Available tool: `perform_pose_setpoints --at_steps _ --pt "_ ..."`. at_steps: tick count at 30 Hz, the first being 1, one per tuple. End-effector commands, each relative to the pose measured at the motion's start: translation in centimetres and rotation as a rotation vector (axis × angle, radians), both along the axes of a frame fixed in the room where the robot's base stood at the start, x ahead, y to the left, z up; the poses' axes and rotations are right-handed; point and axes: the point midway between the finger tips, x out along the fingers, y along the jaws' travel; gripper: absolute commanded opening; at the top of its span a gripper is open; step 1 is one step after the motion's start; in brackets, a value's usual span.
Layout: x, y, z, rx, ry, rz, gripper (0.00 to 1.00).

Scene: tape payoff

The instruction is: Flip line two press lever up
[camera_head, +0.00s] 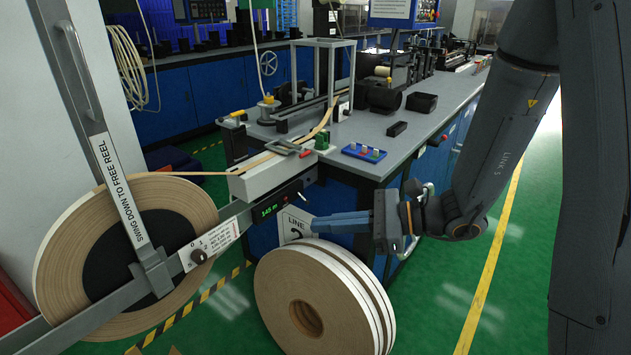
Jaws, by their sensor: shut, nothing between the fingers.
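A white placard reading LINE and a partly covered 2 (296,224) hangs at the bench's near end. Above it is a grey unit (265,178) with a green digital readout; tape runs over its top. A small frame with a red bar (289,146) and a green block (322,138) sit on top; I cannot tell which part is the press lever. My gripper (313,222) is shut and empty, its blue fingers pointing left in front of the placard's right edge, below the unit. I cannot tell whether they touch the placard.
A large tape reel (65,262) stands at left behind a grey arm labelled SWING DOWN TO FREE REEL (118,190). Loose rolls (300,275) stand on the floor just below my gripper. The grey bench (400,145) lies behind it. The green floor at right is clear.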

Motion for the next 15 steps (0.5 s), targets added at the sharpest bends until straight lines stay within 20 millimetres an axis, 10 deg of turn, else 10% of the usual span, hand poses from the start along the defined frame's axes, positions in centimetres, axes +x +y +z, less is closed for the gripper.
perform_pose_setpoints --at_steps 6,15 --pt "9.0 -3.8 -1.3 0.254 0.017 -0.339 0.0" --pt "12.1 -6.3 -1.2 0.342 -0.001 -0.47 0.0"
